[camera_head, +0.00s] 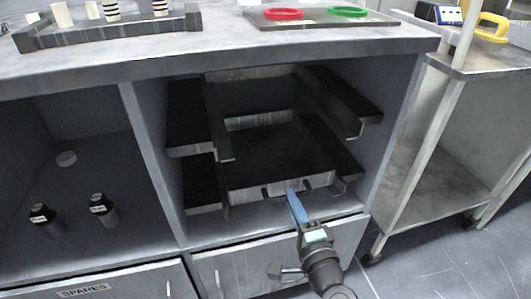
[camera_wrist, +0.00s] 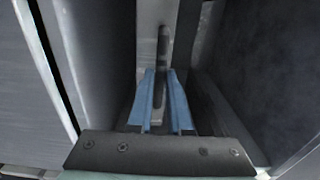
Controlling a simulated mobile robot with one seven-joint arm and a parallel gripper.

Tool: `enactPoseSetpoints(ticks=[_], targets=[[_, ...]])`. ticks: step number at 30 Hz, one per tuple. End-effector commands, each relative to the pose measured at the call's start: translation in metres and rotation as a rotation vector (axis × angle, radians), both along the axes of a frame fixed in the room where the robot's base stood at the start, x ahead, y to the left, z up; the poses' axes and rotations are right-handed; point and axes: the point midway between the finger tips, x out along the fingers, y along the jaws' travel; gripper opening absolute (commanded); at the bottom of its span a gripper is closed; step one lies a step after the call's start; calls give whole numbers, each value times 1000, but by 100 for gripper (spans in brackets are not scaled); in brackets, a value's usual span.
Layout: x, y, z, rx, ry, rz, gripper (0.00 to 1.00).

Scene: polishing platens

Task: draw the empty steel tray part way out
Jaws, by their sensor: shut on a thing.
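The steel tray (camera_head: 280,186) sits on the lower rails inside the open cabinet bay, its bright front face toward me. Its inside looks dark, and I see nothing in it. A dark handle is on its front. My gripper (camera_head: 291,193) reaches in from below right, its blue fingers at the handle. In the wrist view my gripper (camera_wrist: 161,76) has a finger on each side of the handle bar (camera_wrist: 162,48) and is shut on it. The fingers partly hide the handle in the head view.
Dark rails (camera_head: 190,128) line both sides of the bay. A SPARES drawer (camera_head: 125,283) is below left. Two dark bottles (camera_head: 103,212) stand in the left bay. The worktop (camera_head: 225,48) above carries a board with red and green rings (camera_head: 283,14). A trolley (camera_head: 430,185) stands at right.

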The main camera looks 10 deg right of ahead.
Motion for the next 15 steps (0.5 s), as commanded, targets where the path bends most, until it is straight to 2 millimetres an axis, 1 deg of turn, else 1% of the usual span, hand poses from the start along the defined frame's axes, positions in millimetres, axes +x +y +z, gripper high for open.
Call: enactPoseSetpoints(ticks=[15], targets=[[-25, -2, 0, 0, 1, -2, 0]])
